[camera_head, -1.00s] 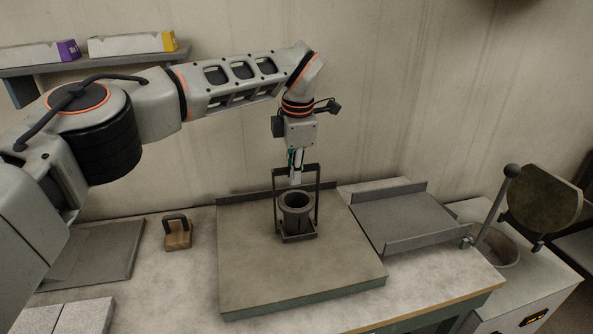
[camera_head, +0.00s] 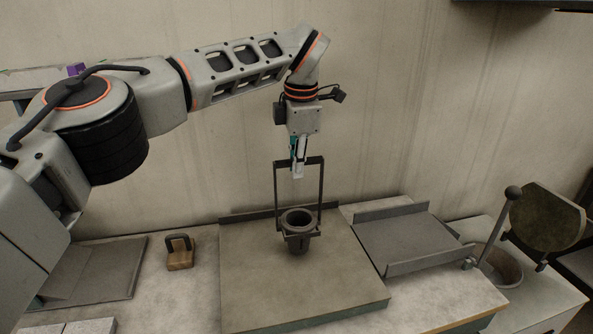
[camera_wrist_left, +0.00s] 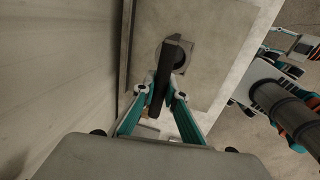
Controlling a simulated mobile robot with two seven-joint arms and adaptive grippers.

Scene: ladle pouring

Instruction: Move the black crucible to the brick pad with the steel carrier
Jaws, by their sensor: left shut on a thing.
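My left gripper (camera_head: 298,172) is shut on the top bar of the dark steel carrier (camera_head: 321,190), an upright frame with a holder at its bottom. The black crucible (camera_head: 297,222) stands upright within the carrier on the slab; the holder surrounds its body below the rim, and I cannot tell whether they touch. In the left wrist view, the gripper (camera_wrist_left: 160,97) is over the carrier bar (camera_wrist_left: 166,72), which partly hides the crucible (camera_wrist_left: 180,58). Pale blocks (camera_head: 92,326), perhaps the brick pad, are cut off at bottom left. My right gripper (camera_wrist_left: 292,46) shows at the wrist view's right edge; its jaw state is unclear.
The grey slab (camera_head: 250,290) has a raised back edge. A walled grey tray (camera_head: 405,240) is to its right, beside a round pot (camera_head: 503,270) with a lever. A wooden block with a dark handle (camera_head: 180,258) and a flat grey plate (camera_head: 100,270) lie left. The wall is close behind.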

